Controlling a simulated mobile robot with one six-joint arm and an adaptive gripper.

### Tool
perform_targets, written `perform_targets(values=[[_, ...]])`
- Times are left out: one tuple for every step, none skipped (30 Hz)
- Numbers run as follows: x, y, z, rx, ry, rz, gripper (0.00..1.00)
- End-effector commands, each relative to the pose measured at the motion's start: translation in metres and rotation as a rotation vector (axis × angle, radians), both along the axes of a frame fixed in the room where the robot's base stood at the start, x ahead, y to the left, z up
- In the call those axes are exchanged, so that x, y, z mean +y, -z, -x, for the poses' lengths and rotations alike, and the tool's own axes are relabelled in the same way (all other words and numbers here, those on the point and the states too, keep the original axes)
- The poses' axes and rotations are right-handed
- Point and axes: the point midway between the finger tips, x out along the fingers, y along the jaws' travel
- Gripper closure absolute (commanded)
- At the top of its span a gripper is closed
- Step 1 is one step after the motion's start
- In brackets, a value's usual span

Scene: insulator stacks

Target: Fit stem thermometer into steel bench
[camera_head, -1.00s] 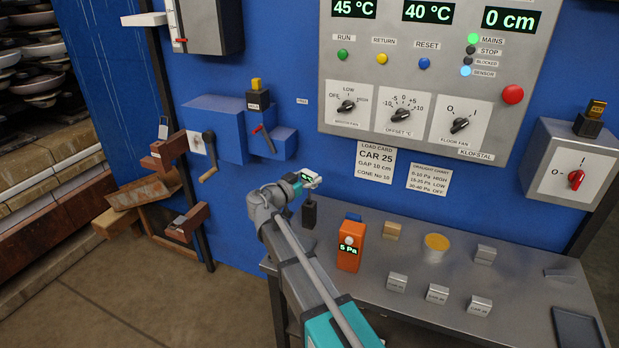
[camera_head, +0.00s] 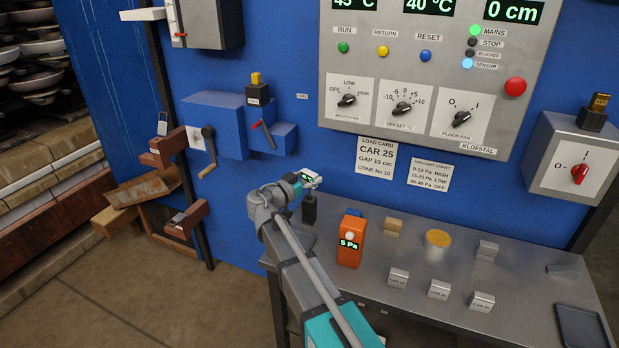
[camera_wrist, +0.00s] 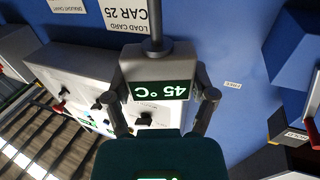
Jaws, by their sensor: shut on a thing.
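The stem thermometer (camera_wrist: 150,68) has a grey head with a lit display reading 45 °C, upside down in the wrist view, and a dark stem running to the picture's top edge. My gripper (camera_wrist: 165,96) is shut on its head, one finger on each side. In the head view my gripper (camera_head: 309,182) holds the small pale thermometer head (camera_head: 307,177) above the back left end of the steel bench (camera_head: 375,295). A dark upright block (camera_head: 310,211) stands on the bench just below it. I cannot tell whether the stem touches the block.
An orange 5 Pa meter (camera_head: 351,243) stands right of my arm. A tan block (camera_head: 394,227), a yellow-topped tin (camera_head: 438,241), several small metal blocks and a dark tray (camera_head: 581,328) are farther right. The blue wall with the control panel (camera_head: 425,75) rises behind.

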Motion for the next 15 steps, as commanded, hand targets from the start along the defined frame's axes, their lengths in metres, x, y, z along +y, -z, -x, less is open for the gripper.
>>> perform_targets(values=[[0.0, 0.0018, 0.0, 0.0, 0.0, 0.0, 0.84], [0.0, 0.0023, 0.0, 0.0, 0.0, 0.0, 0.84], [0.0, 0.003, 0.0, 0.0, 0.0, 0.0, 0.84], [0.0, 0.0035, 0.0, 0.0, 0.0, 0.0, 0.84], [0.0, 0.0041, 0.0, 0.0, 0.0, 0.0, 0.84], [0.0, 0.0048, 0.0, 0.0, 0.0, 0.0, 0.84], [0.0, 0.0053, 0.0, 0.0, 0.0, 0.0, 0.84], [0.0, 0.0058, 0.0, 0.0, 0.0, 0.0, 0.84], [0.0, 0.0065, 0.0, 0.0, 0.0, 0.0, 0.84], [0.0, 0.007, 0.0, 0.0, 0.0, 0.0, 0.84], [0.0, 0.0076, 0.0, 0.0, 0.0, 0.0, 0.84], [0.0, 0.0083, 0.0, 0.0, 0.0, 0.0, 0.84], [0.0, 0.0088, 0.0, 0.0, 0.0, 0.0, 0.84], [0.0, 0.0093, 0.0, 0.0, 0.0, 0.0, 0.84], [0.0, 0.01, 0.0, 0.0, 0.0, 0.0, 0.84]])
